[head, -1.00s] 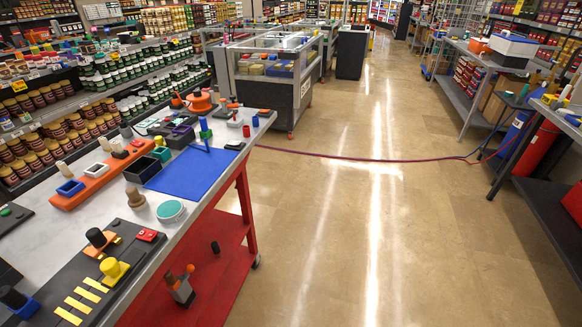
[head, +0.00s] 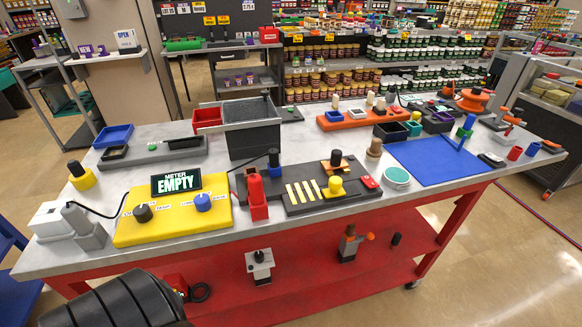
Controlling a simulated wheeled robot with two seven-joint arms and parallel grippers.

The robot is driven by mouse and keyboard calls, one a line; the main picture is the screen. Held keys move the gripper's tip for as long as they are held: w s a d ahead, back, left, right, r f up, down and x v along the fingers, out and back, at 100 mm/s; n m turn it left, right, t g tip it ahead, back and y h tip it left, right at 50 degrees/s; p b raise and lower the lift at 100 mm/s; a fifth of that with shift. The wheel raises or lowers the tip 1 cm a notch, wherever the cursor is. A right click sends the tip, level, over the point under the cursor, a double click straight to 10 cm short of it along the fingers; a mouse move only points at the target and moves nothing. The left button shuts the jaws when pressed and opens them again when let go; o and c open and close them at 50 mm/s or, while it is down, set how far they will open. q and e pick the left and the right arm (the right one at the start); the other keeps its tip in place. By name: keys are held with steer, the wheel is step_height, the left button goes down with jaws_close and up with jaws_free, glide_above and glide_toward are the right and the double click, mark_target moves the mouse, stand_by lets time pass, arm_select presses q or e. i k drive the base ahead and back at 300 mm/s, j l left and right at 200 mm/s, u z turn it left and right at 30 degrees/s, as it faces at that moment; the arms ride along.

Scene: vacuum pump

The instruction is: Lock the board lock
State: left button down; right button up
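A dark grey board (head: 300,197) lies near the front middle of the workbench. It carries yellow stripes (head: 302,191), a yellow knob (head: 335,187) on a yellow base, an orange piece (head: 345,167) with a black knob on top, and a red tag (head: 368,182) at its right end. A blue piece with a black knob (head: 273,158) stands at its back left. I cannot tell which of these is the board lock, or whether it is locked. Neither of my grippers shows in the head view.
A yellow meter panel (head: 175,215) reading "EMPTY" and a red upright holder (head: 257,200) stand left of the board. A blue mat (head: 432,160) lies to its right. A grey bin (head: 252,135) stands behind. A black ribbed shape (head: 115,300) fills the lower left corner.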

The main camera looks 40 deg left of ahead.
mark_target(336, 189)
steer(key=k+u, duration=0.1)
steer(key=u, duration=0.7)
